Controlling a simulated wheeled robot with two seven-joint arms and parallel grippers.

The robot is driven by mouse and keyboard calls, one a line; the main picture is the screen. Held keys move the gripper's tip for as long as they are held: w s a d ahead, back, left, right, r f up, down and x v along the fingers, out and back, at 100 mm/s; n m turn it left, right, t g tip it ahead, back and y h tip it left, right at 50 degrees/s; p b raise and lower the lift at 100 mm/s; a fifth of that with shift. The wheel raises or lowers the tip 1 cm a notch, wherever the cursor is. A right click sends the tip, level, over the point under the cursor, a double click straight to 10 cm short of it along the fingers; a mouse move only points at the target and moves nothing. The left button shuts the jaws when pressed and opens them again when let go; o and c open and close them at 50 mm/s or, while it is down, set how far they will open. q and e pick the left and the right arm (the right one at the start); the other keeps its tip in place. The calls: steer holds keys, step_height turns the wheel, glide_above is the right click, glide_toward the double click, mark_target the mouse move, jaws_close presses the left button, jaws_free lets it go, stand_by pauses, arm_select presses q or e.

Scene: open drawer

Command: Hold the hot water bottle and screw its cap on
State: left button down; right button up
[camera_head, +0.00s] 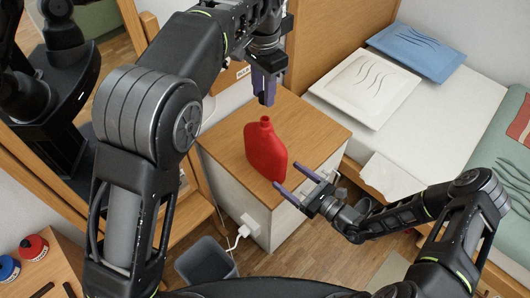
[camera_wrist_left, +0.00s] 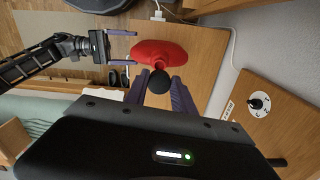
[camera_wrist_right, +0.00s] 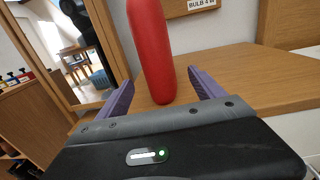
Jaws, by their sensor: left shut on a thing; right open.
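The red hot water bottle (camera_head: 265,150) stands upright on the wooden top of a bedside cabinet, its neck open upward. My left gripper (camera_head: 264,97) points down just above the neck. In the left wrist view it is shut on a round black cap (camera_wrist_left: 159,82), which appears over the bottle's neck; I cannot tell whether they touch. My right gripper (camera_head: 293,178) is open, at the near right of the bottle. In the right wrist view the bottle (camera_wrist_right: 152,50) stands between and beyond its fingers, apparently not gripped.
The cabinet top (camera_head: 315,130) is clear around the bottle. A bed with a white pillow (camera_head: 365,88) and a blue pillow (camera_head: 417,50) lies to the right. A grey bin (camera_head: 205,262) stands on the floor in front, beside a white plug and cable (camera_head: 243,228). A wood-framed mirror is at left.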

mark_target(273, 165)
steer(key=x, duration=0.7)
steer(key=shift+a, duration=0.2)
jaws_close()
stand_by(0.6)
